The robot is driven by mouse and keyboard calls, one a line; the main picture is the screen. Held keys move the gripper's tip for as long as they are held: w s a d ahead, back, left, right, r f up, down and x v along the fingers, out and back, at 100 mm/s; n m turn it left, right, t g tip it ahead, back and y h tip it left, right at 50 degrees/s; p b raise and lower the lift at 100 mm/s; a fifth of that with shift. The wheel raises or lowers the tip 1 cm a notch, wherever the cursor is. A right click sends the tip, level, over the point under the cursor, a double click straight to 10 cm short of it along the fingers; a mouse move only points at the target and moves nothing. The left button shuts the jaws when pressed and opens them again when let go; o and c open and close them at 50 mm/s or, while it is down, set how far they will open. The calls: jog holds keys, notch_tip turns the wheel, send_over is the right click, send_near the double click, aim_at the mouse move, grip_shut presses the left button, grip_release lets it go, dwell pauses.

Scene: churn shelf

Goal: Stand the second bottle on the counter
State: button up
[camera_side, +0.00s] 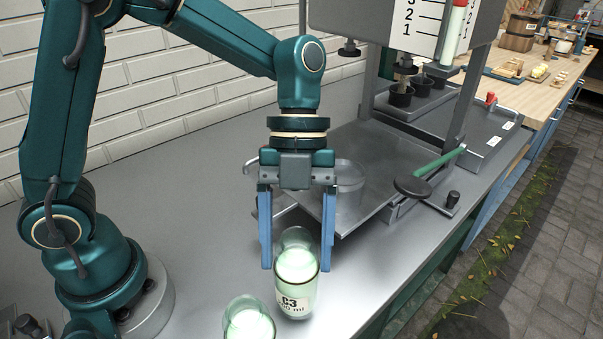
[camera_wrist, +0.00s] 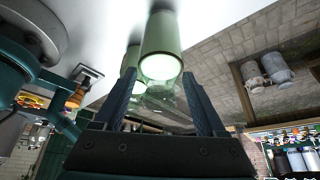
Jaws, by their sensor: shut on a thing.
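A glass bottle marked C3 (camera_side: 295,290) with pale green-white contents is upright between the two blue fingers of my gripper (camera_side: 297,262). The gripper points straight down and is shut on this bottle near its upper part. In the wrist view the bottle (camera_wrist: 160,45) sits between my fingertips (camera_wrist: 160,82). Whether its base touches the counter (camera_side: 205,225) I cannot tell. Another similar bottle (camera_side: 248,322) stands at the bottom of the side view, cut off by the frame. In the wrist view it is partly hidden behind the held bottle (camera_wrist: 131,60).
A metal filling stand with a tray (camera_side: 310,197) is behind my gripper, with a clear glass vessel (camera_side: 347,180) on it. A green-handled lever (camera_side: 440,163) is to the right. The counter's front edge drops off close to the bottles. The counter left of the gripper is clear.

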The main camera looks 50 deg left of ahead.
jog(key=shift+f, duration=0.15)
jog(key=shift+f, duration=0.3)
jog(key=shift+f, duration=0.35)
dwell(0.5)
jog(key=o, duration=1.3)
jog(key=shift+c, duration=1)
jog(key=shift+r, duration=4)
